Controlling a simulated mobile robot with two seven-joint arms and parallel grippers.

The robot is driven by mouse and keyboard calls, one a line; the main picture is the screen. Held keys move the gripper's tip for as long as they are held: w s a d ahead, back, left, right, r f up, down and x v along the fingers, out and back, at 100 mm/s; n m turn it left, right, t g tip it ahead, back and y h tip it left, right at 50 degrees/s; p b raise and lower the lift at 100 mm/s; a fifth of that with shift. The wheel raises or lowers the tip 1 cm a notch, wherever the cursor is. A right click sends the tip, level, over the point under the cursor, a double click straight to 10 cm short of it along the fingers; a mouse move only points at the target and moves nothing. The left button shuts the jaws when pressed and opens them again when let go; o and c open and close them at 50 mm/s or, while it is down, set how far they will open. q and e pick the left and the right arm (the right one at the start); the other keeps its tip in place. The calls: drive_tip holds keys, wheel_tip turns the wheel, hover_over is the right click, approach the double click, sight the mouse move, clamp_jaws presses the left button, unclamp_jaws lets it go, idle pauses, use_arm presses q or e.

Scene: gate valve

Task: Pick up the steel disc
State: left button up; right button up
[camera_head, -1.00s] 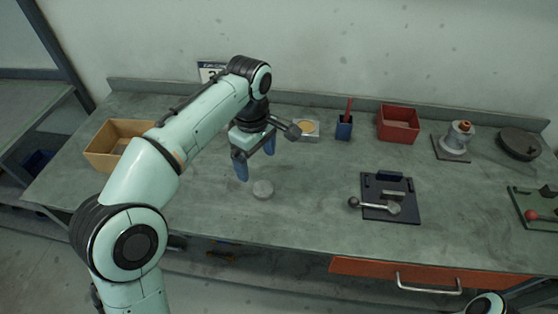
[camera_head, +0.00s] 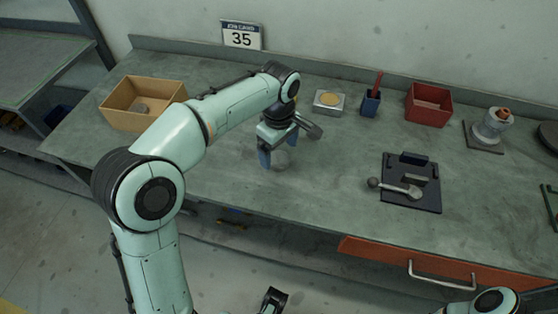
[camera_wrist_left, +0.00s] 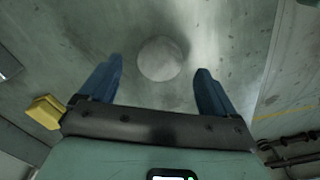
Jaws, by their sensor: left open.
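The steel disc is a flat, round, light grey piece on the workbench. In the left wrist view the disc (camera_wrist_left: 160,58) lies between the two blue fingers, a little beyond their tips, and looks untouched. In the head view the disc (camera_head: 280,163) is small and partly hidden by my left gripper's finger. My left gripper (camera_head: 279,155) is open and empty, pointing down just above the disc; its spread fingers also show in the left wrist view (camera_wrist_left: 158,70).
On the bench are a tan box (camera_head: 120,112) with a round piece inside, a square holder (camera_head: 329,103), a blue cup (camera_head: 370,104), a red bin (camera_head: 428,105), a valve part (camera_head: 492,125) and a dark fixture (camera_head: 398,170). A red drawer (camera_head: 375,253) is below. The bench around the disc is clear.

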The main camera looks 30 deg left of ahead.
sight(279, 160)
use_arm(q)
wheel_tip(279, 160, down, 3)
drive_tip(key=shift+r, duration=0.15)
drive_tip(key=c, duration=1.4)
